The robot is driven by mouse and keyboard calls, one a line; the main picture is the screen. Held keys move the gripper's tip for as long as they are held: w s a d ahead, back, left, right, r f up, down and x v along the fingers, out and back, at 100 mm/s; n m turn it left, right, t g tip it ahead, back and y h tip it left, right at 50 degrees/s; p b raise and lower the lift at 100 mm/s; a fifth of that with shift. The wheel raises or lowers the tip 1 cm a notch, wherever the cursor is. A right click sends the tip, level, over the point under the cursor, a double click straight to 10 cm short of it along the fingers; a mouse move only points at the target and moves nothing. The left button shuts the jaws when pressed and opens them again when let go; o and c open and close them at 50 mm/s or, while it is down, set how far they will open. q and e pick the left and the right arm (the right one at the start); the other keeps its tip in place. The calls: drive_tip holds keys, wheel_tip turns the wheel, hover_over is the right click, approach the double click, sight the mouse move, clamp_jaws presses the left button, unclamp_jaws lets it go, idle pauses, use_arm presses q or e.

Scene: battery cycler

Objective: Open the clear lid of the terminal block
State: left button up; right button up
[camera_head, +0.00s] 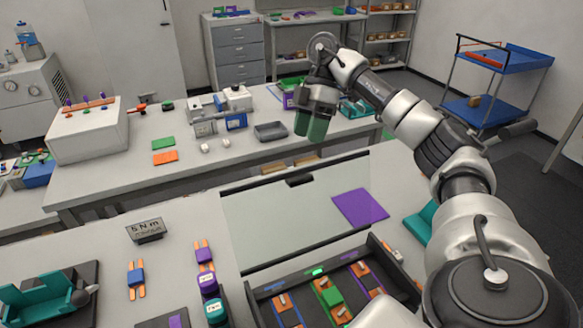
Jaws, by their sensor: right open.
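The terminal block (262,309) is a dark tray at the bottom of the view, with blue, green and orange parts inside and a small green light on its back wall. Its clear lid (275,225) is raised behind it, so the inside is uncovered. The lid has a dark top edge with a small black handle (299,181). My right gripper (312,129) is open and empty, its green fingers pointing down. In the picture it appears just above the lid's handle and apart from it. My left gripper is out of view.
A purple patch (360,209) shows at the lid's right side. A "5 N m" sign (145,230), small coloured connectors (136,279) and a teal fixture (38,298) stand on the near bench. A second bench (85,178) with equipment lies behind. A blue cart (520,62) stands back right.

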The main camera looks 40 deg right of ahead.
sight(300, 173)
drive_tip(key=x, duration=0.2)
drive_tip(key=b+x, duration=0.1)
drive_tip(key=x, duration=0.1)
drive_tip(key=shift+s+a+f, duration=0.1)
drive_tip(key=shift+s+f, duration=0.1)
drive_tip(key=shift+s, duration=0.25)
drive_tip(key=x, duration=0.3)
drive_tip(key=shift+w+a+f, duration=0.15)
drive_tip(key=shift+w+f, duration=0.15)
drive_tip(key=shift+s+a+f, duration=0.3)
drive_tip(key=shift+a+f, duration=0.05)
drive_tip(key=shift+f, duration=0.25)
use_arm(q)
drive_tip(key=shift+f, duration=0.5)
use_arm(e)
drive_tip(key=shift+w, duration=0.1)
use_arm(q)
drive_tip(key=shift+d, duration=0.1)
use_arm(e)
drive_tip(key=shift+f, duration=0.1)
drive_tip(key=shift+c, duration=0.2)
